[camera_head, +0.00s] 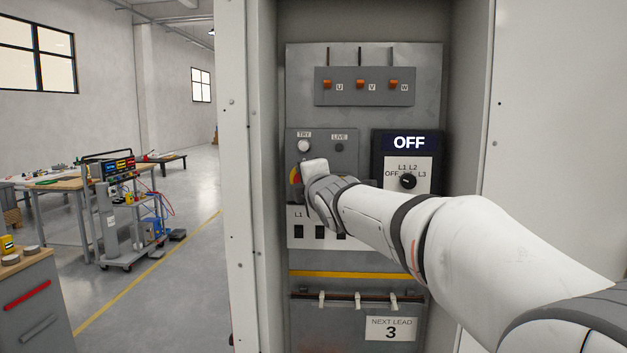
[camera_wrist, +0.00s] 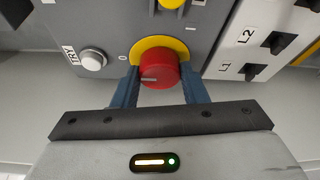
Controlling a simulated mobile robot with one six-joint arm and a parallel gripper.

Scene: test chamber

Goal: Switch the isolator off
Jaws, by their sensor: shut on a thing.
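The isolator knob is a red rotary knob (camera_wrist: 160,68) on a yellow disc (camera_wrist: 152,43), set in a grey panel. A light mark on its face points to the left in the wrist view. A "0" is printed left of the disc and a short white mark above right. My gripper (camera_wrist: 160,80) is shut on the red knob, one blue finger on each side. In the head view my gripper (camera_head: 315,167) covers most of the knob; only the left part of the yellow and red disc (camera_head: 294,176) shows.
A TRY button (camera_head: 304,146) and LIVE lamp (camera_head: 339,147) sit above the knob. A meter (camera_head: 409,143) to the right reads OFF above a black selector (camera_head: 408,181). Cabinet side walls (camera_head: 233,180) flank the panel. Lead sockets (camera_wrist: 255,70) lie close by.

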